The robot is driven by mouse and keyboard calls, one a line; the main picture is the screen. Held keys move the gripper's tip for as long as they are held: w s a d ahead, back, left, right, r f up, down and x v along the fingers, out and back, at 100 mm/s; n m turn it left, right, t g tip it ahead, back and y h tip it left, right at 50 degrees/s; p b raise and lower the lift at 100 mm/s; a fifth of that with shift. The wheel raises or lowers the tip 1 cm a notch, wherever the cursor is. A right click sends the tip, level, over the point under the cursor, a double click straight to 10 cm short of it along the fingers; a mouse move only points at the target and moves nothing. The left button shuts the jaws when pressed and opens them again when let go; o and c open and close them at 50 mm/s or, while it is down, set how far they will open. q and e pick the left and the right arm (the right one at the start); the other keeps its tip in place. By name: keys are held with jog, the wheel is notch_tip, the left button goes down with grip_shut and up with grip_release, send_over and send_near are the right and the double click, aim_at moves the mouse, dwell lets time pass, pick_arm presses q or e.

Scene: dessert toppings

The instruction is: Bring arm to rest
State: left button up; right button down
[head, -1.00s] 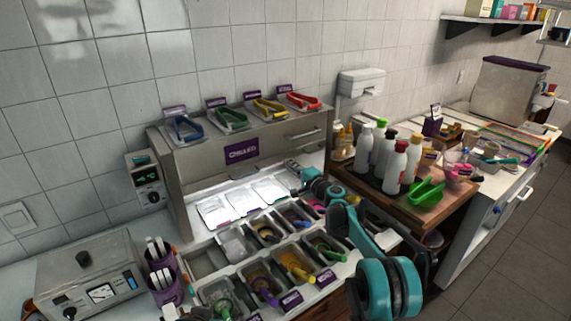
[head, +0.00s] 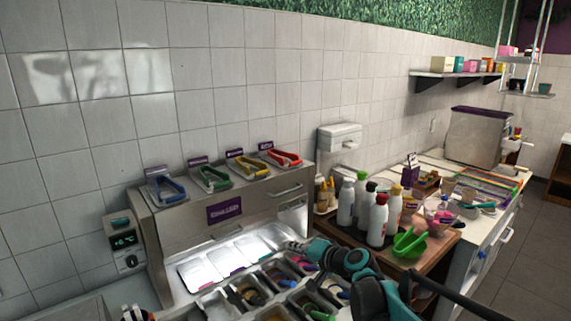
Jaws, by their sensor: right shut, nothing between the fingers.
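My right arm comes in from the bottom right, teal and dark. My right gripper (head: 293,246) is at its far end, small in the picture, shut and empty, above the right part of the topping station. It is beside the pale lids (head: 222,259) and over the back row of topping wells (head: 273,277). I cannot tell how high it is above them.
Several coloured tongs, including a blue pair (head: 167,189), lie on the steel unit (head: 183,226) behind. A wall dispenser (head: 340,137) hangs above.

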jog(key=s+d+f+n+g+h, duration=0.1)
jog(key=s+d+f+h, duration=0.2)
jog(key=s, duration=0.8)
jog(key=s+d+f+n+g+h, duration=0.1)
jog(key=s+d+f+n+h, duration=0.1)
jog(key=s+d, duration=0.5)
jog(key=s+d+f+n+g+h, duration=0.1)
jog(key=s+d+f, duration=0.4)
jog(key=s, duration=1.2)
jog(key=f+n+h, duration=0.1)
jog(key=h, duration=0.1)
jog(key=shift+d+f+g+h, duration=0.2)
jog(key=shift+d+g+h, duration=0.1)
jog(key=shift+d+h, duration=0.1)
